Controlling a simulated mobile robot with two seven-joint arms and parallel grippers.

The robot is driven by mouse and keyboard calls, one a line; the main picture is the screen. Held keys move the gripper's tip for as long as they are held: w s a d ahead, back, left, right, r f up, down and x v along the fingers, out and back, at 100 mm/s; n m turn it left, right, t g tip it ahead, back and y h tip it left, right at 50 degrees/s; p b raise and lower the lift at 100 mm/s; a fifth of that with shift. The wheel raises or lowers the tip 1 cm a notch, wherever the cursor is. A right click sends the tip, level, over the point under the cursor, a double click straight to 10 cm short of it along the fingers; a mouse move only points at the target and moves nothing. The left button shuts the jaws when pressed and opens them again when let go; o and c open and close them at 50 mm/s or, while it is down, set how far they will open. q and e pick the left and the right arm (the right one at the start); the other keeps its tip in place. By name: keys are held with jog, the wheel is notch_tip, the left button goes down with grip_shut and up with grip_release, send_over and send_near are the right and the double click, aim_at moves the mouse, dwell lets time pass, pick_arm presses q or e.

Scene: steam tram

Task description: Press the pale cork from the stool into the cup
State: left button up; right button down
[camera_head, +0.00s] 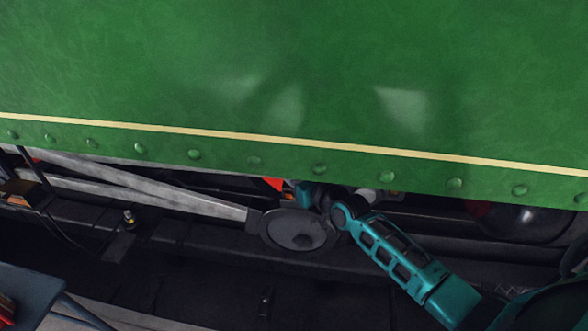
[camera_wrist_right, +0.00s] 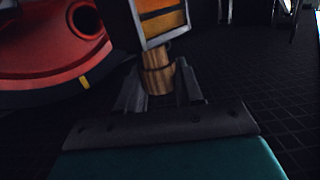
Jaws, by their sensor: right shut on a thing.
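My right gripper (camera_wrist_right: 158,84) is shut on the cork (camera_wrist_right: 157,78), a brown, wood-toned short cylinder upright between its fingers. The cork's upper end meets the underside of a pale-framed, boxy cup (camera_wrist_right: 161,22) with an orange-yellow window. I cannot tell how far, if at all, the cork is inside it. In the head view my right arm reaches under the green side panel (camera_head: 300,80), and its gripper is hidden there. A dark flat top (camera_head: 35,284), perhaps the stool, stands at the lower left. My left gripper is not in view.
A red wheel (camera_wrist_right: 50,45) with a round hole is left of the cup in the right wrist view. Grey rods (camera_head: 150,190) and a round rod end (camera_head: 295,230) lie close to my right wrist. The panel's riveted lower edge hangs just above.

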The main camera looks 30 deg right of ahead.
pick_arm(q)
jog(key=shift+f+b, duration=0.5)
pick_arm(e)
jog(key=shift+f, duration=1)
dwell(0.5)
jog(key=c, duration=0.6)
grip_release()
jog(key=shift+c, duration=0.2)
pick_arm(q)
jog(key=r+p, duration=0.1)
jog(key=p, duration=0.1)
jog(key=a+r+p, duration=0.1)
jog(key=p, duration=0.1)
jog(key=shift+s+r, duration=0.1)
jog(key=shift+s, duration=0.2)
pick_arm(e)
jog(key=v, duration=1.3)
